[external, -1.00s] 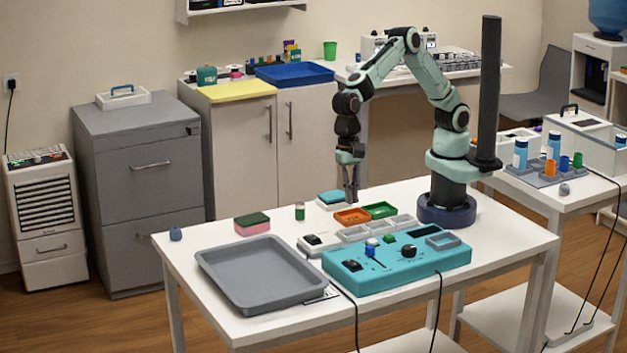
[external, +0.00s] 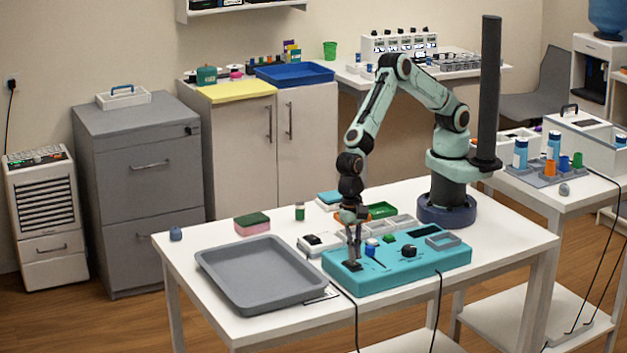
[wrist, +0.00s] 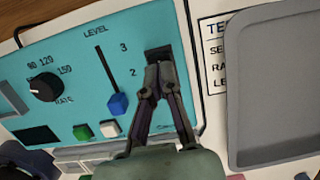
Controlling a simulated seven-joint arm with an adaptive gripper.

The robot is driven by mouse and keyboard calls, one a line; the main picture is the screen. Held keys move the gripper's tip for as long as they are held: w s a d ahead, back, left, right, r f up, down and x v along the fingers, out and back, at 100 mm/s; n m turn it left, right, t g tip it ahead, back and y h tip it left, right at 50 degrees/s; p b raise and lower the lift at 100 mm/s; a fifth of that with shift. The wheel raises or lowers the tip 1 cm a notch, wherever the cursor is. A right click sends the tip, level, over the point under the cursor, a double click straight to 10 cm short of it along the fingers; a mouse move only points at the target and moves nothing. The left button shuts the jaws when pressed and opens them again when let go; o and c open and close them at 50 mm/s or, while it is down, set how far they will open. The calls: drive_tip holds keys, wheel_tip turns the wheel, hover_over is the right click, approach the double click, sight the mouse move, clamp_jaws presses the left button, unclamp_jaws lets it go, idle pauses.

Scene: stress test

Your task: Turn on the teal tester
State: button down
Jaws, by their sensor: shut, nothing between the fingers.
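The teal tester (external: 425,266) lies on the white table in front of my arm. In the wrist view its panel (wrist: 75,75) shows a RATE knob (wrist: 45,84), a LEVEL slider with a blue cap (wrist: 118,103), a green button (wrist: 81,132), a white button (wrist: 109,128) and a dark display (wrist: 36,134). A black rocker switch (wrist: 158,53) sits near the panel edge closest to the tray. My gripper (wrist: 158,70) is shut and empty, its fingertips at the switch and covering part of it. In the external view my gripper (external: 355,258) points down there. I cannot tell whether the fingertips touch the switch.
A grey tray (external: 210,262) lies left of the tester. A pink and green sponge (external: 252,225), a small green-capped jar (external: 300,211) and a green bin (external: 381,210) stand farther back. A cable (external: 438,300) hangs over the front table edge.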

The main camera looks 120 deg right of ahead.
drive_tip(key=shift+f, duration=0.5)
drive_tip(key=shift+a+f, duration=0.2)
drive_tip(key=shift+h, duration=0.4)
drive_tip(key=shift+d+f, duration=0.1)
drive_tip(key=shift+d+r, duration=0.25)
drive_tip(key=shift+d, duration=0.55)
